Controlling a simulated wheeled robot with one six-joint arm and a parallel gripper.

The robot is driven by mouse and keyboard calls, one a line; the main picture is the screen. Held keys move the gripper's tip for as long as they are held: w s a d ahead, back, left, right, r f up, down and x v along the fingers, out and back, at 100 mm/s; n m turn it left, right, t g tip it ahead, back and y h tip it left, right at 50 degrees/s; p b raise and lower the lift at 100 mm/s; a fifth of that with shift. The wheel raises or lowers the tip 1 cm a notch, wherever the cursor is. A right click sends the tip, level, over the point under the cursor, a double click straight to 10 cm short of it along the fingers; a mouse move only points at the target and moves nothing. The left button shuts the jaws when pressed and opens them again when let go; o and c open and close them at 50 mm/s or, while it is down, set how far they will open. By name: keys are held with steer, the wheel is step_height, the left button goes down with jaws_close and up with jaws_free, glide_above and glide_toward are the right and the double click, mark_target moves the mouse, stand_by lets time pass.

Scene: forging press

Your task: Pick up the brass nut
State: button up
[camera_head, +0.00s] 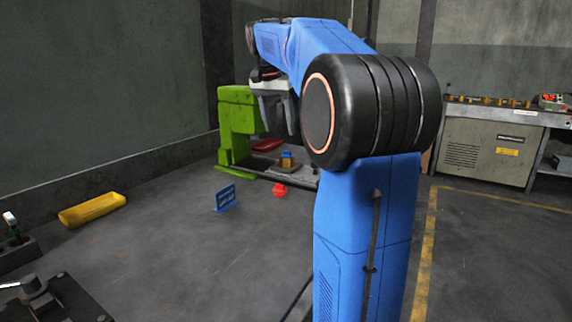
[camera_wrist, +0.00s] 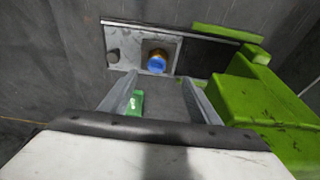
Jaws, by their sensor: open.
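A brass-coloured piece (camera_head: 287,165) with a blue top sits on the low base of the green press in the head view. In the wrist view, the blue round top (camera_wrist: 157,65) shows with a brass-coloured edge (camera_wrist: 158,52) behind it, on a grey plate. It is the only brass-coloured thing near my gripper; I cannot make out a nut shape. My gripper (camera_wrist: 160,79) is open, its two fingers apart and pointing towards the plate, with the piece beyond the tips and not touched. In the head view my arm's joint partly hides the gripper.
The green press (camera_head: 236,122) stands close beside my gripper and fills the right of the wrist view (camera_wrist: 265,105). A red ball (camera_head: 280,190), blue stand (camera_head: 225,199) and yellow tray (camera_head: 92,209) are on the floor.

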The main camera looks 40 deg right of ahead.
glide_above(286, 152)
steer(key=a, duration=0.2)
step_height(286, 152, down, 5)
steer(key=shift+s+d+x, duration=0.1)
steer(key=shift+x, duration=1.25)
steer(key=shift+s+d+x, duration=0.15)
steer(key=shift+x, duration=1.25)
steer(key=shift+r, duration=0.1)
jaws_close()
